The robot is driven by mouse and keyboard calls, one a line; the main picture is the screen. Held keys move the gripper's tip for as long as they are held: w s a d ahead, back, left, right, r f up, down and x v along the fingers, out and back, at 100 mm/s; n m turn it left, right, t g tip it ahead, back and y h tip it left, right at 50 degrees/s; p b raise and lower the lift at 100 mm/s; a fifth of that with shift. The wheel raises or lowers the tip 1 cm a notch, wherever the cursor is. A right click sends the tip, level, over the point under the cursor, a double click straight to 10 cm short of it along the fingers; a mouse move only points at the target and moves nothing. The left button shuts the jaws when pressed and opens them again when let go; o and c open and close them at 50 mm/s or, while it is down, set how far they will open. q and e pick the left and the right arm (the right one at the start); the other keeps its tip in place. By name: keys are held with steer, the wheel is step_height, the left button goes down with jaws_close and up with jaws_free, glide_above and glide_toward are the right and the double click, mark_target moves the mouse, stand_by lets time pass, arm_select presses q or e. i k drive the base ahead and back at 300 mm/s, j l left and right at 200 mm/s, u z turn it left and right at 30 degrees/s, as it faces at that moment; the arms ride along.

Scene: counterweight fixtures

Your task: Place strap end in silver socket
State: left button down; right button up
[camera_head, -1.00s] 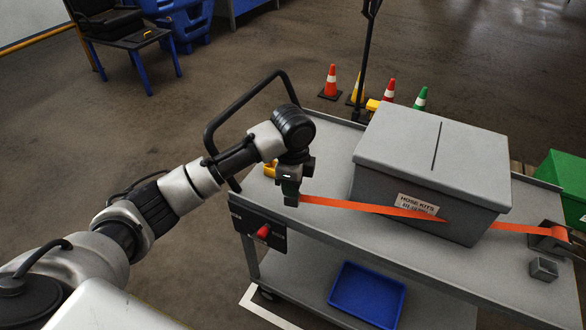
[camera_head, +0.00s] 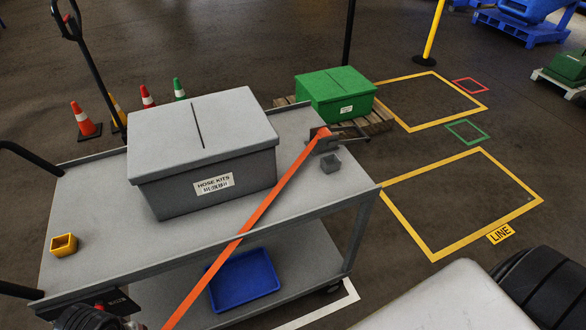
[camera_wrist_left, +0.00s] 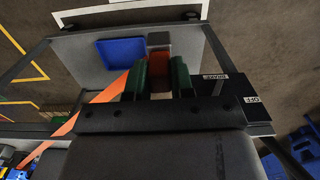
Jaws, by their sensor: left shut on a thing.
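The orange strap (camera_head: 246,226) runs taut from that bracket down-left over the cart's front edge, just right of the grey box. My left gripper (camera_wrist_left: 160,62) is shut on the strap's red-orange end (camera_wrist_left: 159,66) between its green fingers, with a grey tip (camera_wrist_left: 159,40) showing beyond. In the head view only my dark wrist shows at bottom left; the fingers are out of frame. My right gripper is not in view.
The grey HOSE KITS box (camera_head: 204,150) stands mid-cart. A yellow socket (camera_head: 63,245) is at the cart's left. A blue tray (camera_head: 244,279) lies on the lower shelf. A green box (camera_head: 335,93) on a pallet stands behind. Floor right of the cart is open.

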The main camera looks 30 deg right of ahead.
mark_target(331, 167)
steer(key=l, duration=1)
steer(key=k+l, duration=0.1)
steer(key=l, duration=0.9)
